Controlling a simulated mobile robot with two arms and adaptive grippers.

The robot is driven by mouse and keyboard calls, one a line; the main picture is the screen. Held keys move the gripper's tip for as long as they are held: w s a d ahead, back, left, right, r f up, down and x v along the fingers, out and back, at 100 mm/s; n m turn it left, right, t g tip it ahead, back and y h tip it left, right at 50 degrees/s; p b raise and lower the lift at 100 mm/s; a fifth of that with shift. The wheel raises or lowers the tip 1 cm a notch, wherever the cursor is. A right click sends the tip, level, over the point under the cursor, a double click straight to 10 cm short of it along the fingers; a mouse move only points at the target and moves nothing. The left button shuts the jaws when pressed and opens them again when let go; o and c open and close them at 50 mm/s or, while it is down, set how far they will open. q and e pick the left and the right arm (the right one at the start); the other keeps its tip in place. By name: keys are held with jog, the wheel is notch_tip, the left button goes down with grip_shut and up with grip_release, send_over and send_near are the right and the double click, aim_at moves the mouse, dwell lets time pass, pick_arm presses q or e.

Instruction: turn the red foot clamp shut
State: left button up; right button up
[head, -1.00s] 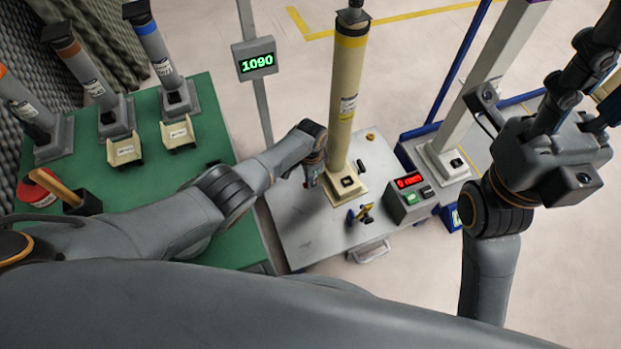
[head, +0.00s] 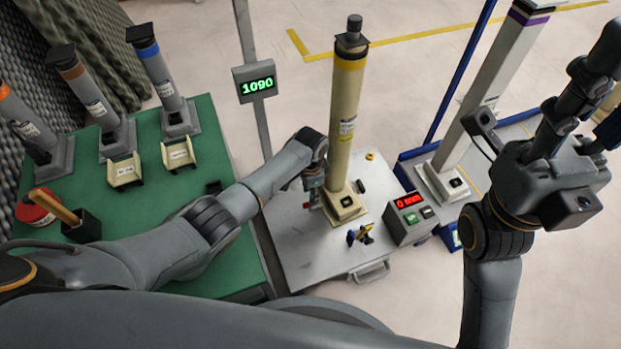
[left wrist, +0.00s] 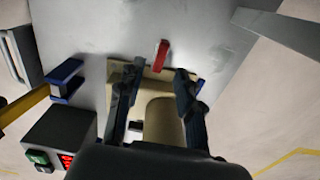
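The red foot clamp (left wrist: 161,56) shows in the left wrist view as a short red bar on the grey plate, by the edge of the beige column's foot (left wrist: 163,122). My left gripper (left wrist: 160,72) is open. Its two dark fingers stand either side of the bar's line, with the bar's far end beyond the tips; contact cannot be told. In the head view my left gripper (head: 312,184) points down at the left side of the beige column (head: 345,120) and hides most of the clamp. My right gripper (head: 598,95) is raised at the right, apparently open and empty.
A blue-and-yellow part (head: 360,235) and a box reading "0 mm" (head: 408,218) are at the plate's front and right. A white column (head: 485,105) stands farther right. A post display (head: 256,84) reads 1090.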

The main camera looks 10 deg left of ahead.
pick_arm(q)
notch_tip(320, 180, up, 8)
jog(key=shift+f, duration=0.25)
dwell(0.5)
